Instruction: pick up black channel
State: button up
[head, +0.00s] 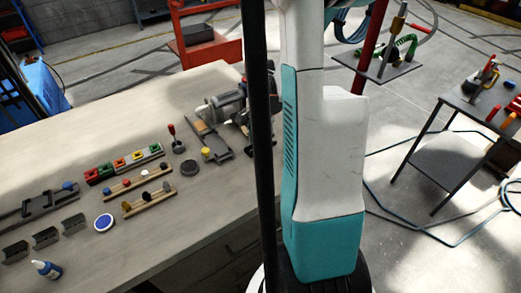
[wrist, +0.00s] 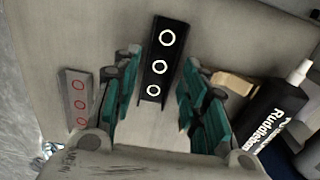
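In the wrist view, the black channel (wrist: 164,60), a narrow black piece with three white rings, lies on the pale tabletop. Its near end reaches between the fingers of my gripper (wrist: 161,90). The fingers, with teal pads, are spread wide on both sides of it, with a gap on each side and nothing held. Whether the fingertips are down at its height I cannot tell. In the head view I cannot pick out the black channel for certain, and my gripper does not show.
In the wrist view, a grey piece with red rings (wrist: 78,98) lies left of the fingers. A tan piece (wrist: 235,84) and a dark lettered bottle (wrist: 275,112) lie close on the right. In the head view, the workbench (head: 125,235) carries several small parts and racks.

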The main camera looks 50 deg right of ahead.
jog(key=shift+f, duration=0.65)
jog(key=shift+r, duration=0.1)
jog(key=c, duration=0.8)
jog(key=shift+c, duration=0.2)
